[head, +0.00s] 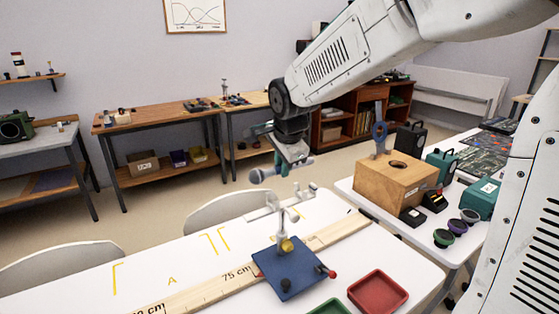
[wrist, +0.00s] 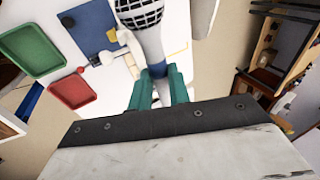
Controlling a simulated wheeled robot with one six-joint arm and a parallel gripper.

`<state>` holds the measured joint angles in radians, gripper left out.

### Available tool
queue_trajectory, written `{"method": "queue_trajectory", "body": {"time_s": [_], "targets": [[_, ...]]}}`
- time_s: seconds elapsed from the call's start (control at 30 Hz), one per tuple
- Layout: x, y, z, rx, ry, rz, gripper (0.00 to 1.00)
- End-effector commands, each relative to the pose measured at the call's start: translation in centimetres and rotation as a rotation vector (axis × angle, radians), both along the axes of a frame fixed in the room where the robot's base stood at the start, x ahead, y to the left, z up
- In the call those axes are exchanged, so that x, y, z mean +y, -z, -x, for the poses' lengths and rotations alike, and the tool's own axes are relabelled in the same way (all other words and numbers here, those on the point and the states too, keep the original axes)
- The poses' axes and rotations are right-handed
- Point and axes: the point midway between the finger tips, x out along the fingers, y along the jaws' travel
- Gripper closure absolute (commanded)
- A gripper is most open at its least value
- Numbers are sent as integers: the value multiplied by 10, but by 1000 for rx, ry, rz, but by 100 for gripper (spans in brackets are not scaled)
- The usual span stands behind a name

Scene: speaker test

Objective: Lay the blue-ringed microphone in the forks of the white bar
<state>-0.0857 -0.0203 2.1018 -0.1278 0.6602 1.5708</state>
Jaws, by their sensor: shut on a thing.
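The microphone (head: 259,176) hangs in my gripper (head: 282,165), lying roughly level with its round grille to the left. In the wrist view its grille (wrist: 138,12) is at the top and a blue band (wrist: 157,71) shows between the green fingers of my gripper (wrist: 160,90). The gripper is shut on its body. The white bar (head: 262,212) with upright forks stands on a post over a blue base plate (head: 288,272), just below the microphone in the head view. The microphone appears clear of the forks. In the wrist view the microphone partly hides the bar (wrist: 106,57).
A long wooden rule (head: 225,283) runs across the white table by the base. A red tray (head: 378,291) and a green tray (head: 329,308) lie at the front.

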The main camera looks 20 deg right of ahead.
Motion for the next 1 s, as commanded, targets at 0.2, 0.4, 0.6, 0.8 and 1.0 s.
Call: {"method": "queue_trajectory", "body": {"time_s": [0.2,0.4,0.6,0.8,1.0], "targets": [[-1,15,0,2,1,0,100],[0,29,0,1,0,0,100],[1,43,0,2,-2,0,100],[1,57,0,1,-2,1,100],[1,70,0,2,-2,0,100]]}}
